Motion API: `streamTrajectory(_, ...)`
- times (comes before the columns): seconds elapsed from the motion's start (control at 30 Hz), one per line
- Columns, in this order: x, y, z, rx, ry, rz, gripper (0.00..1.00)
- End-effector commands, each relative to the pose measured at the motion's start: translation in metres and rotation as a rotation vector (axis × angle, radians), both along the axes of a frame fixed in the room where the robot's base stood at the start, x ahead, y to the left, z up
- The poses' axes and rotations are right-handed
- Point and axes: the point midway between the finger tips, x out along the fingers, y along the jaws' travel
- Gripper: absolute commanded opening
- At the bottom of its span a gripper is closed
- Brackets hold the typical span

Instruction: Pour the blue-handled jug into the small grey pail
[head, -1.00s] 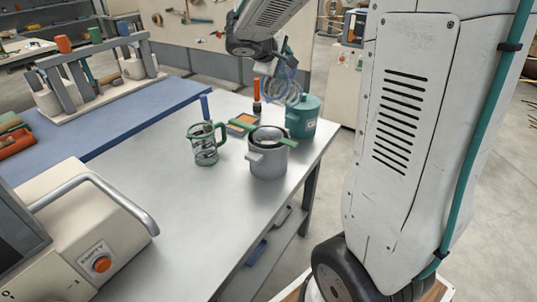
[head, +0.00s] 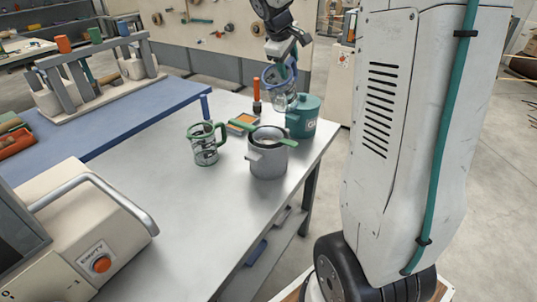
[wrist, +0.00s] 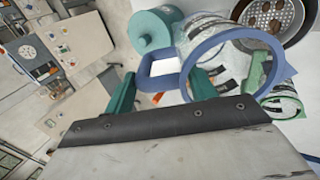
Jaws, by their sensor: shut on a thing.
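My gripper (head: 287,62) is shut on the blue handle of the clear jug (head: 284,101). The jug hangs in the air behind the small grey pail (head: 268,163), in front of or over the teal pot, apart from the pail. It looks slightly tilted. The wrist view shows its blue handle (wrist: 146,72) between my green fingers and its blue rim (wrist: 262,38). What the jug holds I cannot tell. The pail stands upright on the table; a green-handled strainer (head: 272,133) lies across its mouth. Its perforated bottom (wrist: 268,14) shows in the wrist view.
A green-handled jug (head: 204,150) stands left of the pail. A teal lidded pot (head: 303,120) stands close behind it. An orange-topped tool (head: 257,88) and an orange item (head: 243,121) are behind. The grey table's (head: 180,215) front is clear. A cream machine (head: 75,225) stands at left.

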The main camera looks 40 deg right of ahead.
Motion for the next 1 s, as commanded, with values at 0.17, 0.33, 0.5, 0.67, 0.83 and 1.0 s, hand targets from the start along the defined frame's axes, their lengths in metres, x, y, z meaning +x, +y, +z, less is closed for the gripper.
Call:
streamTrajectory(0.17, 0.002, -0.006, -0.005, 0.100, 0.035, -0.003, 0.08)
streamTrajectory(0.33, 0.002, -0.005, -0.005, 0.109, 0.039, 0.000, 0.08)
streamTrajectory(0.5, 0.002, -0.006, -0.008, 0.133, 0.047, -0.004, 0.08)
streamTrajectory(0.67, 0.002, -0.009, -0.026, 0.293, 0.105, -0.008, 0.08)
streamTrajectory(0.83, 0.003, -0.009, -0.038, 0.430, 0.152, -0.004, 0.08)
streamTrajectory(1.0, 0.003, -0.008, -0.038, 0.440, 0.154, -0.002, 0.08)
